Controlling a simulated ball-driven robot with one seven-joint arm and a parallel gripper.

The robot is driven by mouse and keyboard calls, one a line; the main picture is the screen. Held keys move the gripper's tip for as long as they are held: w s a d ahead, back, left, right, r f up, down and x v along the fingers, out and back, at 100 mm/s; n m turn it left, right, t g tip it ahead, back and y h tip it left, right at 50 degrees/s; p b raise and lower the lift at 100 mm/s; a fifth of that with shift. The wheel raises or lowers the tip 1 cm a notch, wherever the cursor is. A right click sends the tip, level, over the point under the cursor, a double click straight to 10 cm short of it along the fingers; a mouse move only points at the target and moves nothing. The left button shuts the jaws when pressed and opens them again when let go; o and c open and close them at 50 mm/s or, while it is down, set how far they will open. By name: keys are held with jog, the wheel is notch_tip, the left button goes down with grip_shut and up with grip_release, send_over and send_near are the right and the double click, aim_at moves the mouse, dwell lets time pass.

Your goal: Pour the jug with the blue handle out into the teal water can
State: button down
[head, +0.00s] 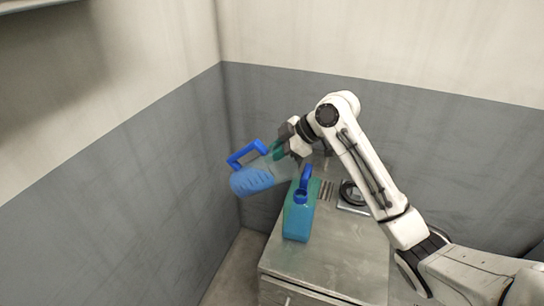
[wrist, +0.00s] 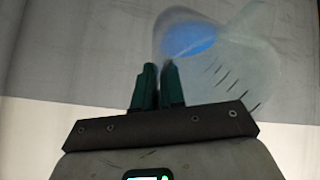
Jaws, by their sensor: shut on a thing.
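The jug with the blue handle (head: 250,180) is see-through, with blue liquid in its lower left part. It hangs in the air, tilted, up and left of the can in the head view, with its handle on the upper left. My gripper (head: 279,151) is shut on the jug from its right side. In the wrist view the dark green fingers (wrist: 158,88) are close together against the clear, marked jug (wrist: 222,72). The teal water can (head: 299,219) stands upright on the metal cabinet, with a blue handle and a round blue neck on top.
The metal cabinet top (head: 340,250) is bare in front and right of the can. A dark ring on a pale plate (head: 352,194) and a small dark grille (head: 326,190) lie behind the can. Grey and cream walls close in at left and back.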

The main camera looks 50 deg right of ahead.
jog(key=shift+p, duration=0.35)
jog(key=shift+s+d+f+b, duration=0.15)
jog(key=shift+f+b, duration=0.15)
jog(key=shift+b, duration=0.25)
jog(key=shift+s+f+t+b, duration=0.15)
jog(key=shift+t+b, duration=0.15)
jog(key=shift+t, duration=0.1)
jog(key=shift+f, duration=0.1)
